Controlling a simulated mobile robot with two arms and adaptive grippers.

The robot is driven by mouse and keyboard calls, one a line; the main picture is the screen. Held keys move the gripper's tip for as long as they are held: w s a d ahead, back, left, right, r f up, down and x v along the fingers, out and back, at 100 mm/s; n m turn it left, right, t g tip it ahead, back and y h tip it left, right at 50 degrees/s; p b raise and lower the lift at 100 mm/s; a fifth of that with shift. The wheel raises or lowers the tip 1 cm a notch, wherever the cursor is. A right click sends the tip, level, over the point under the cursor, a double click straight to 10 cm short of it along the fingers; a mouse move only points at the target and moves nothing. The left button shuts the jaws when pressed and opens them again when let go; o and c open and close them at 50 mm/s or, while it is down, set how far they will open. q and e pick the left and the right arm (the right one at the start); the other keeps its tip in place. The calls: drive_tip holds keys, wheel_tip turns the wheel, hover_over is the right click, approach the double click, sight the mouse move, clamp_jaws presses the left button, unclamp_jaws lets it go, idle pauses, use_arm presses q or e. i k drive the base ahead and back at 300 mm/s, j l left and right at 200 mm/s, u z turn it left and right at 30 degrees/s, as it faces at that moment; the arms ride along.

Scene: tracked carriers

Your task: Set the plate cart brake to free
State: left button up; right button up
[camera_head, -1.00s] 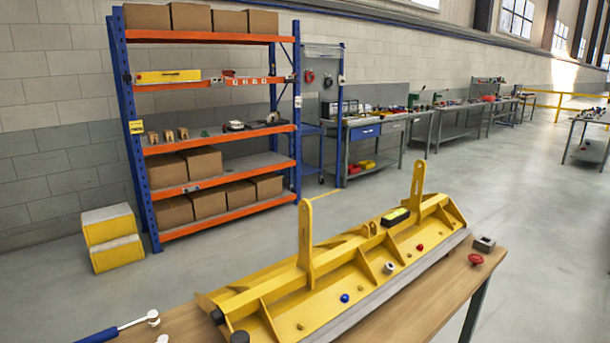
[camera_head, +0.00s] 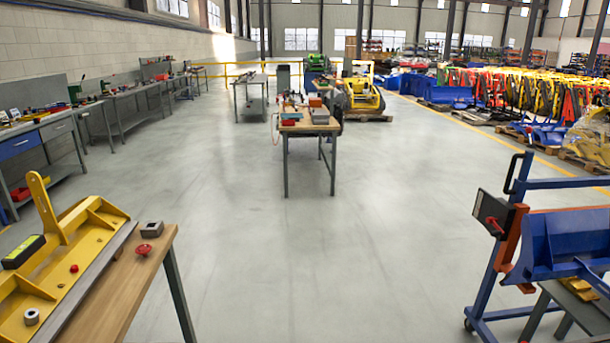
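No cart that I can surely name as the plate cart shows, and I cannot make out a brake lever. A blue wheeled frame (camera_head: 497,255) with a push handle stands at the right, with a dark panel (camera_head: 492,214) on an orange bracket. A blue bucket-like part (camera_head: 565,243) is beside it, cut by the right edge. Whether this is the plate cart I cannot tell. Neither of my grippers is in view.
A wooden table (camera_head: 118,300) with a yellow steel part (camera_head: 60,262) stands at the lower left. A workbench (camera_head: 308,128) stands ahead in the middle. Benches line the left wall. The grey floor (camera_head: 330,250) between is clear.

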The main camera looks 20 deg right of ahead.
sight(528, 130)
drive_tip(key=i+l+z, duration=0.5)
drive_tip(key=l, duration=0.3)
drive_tip(key=i+l+z, duration=0.45)
drive_tip(key=l, duration=0.2)
drive_tip(key=i+l+z, duration=0.5)
drive_tip(key=i, duration=0.15)
drive_tip(key=j, duration=0.1)
